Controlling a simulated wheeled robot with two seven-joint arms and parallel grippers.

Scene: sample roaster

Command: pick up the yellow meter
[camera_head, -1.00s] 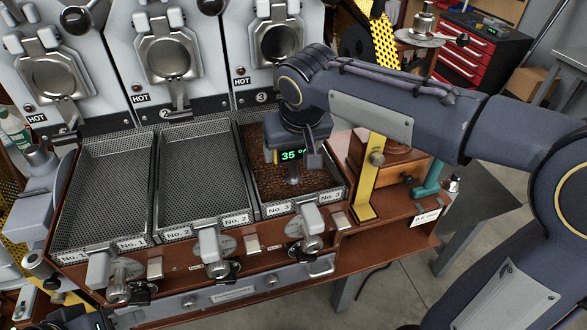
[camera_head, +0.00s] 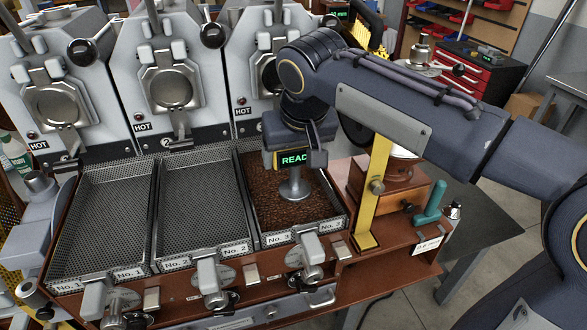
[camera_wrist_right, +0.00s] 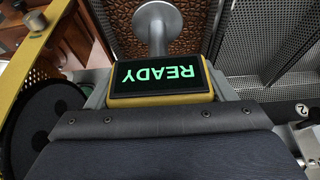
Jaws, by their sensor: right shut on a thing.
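The yellow meter (camera_head: 293,160) is a small box with a dark display lit green; in the wrist view the meter (camera_wrist_right: 160,98) reads READY. Its metal stem ends in a round foot (camera_head: 294,187) that now shows whole over the coffee beans (camera_head: 275,190) in tray No. 3. I cannot tell whether the foot is just clear of the beans. My right gripper (camera_head: 291,146) is shut on the meter and hides much of its body. In the wrist view the right gripper (camera_wrist_right: 160,86) has the meter between its fingers. My left gripper is not in view.
Empty mesh trays No. 1 (camera_head: 103,215) and No. 2 (camera_head: 203,205) lie left of the beans. Roaster heads with handles stand behind the trays. A yellow post (camera_head: 374,190) and a wooden box (camera_head: 395,195) stand close on the right.

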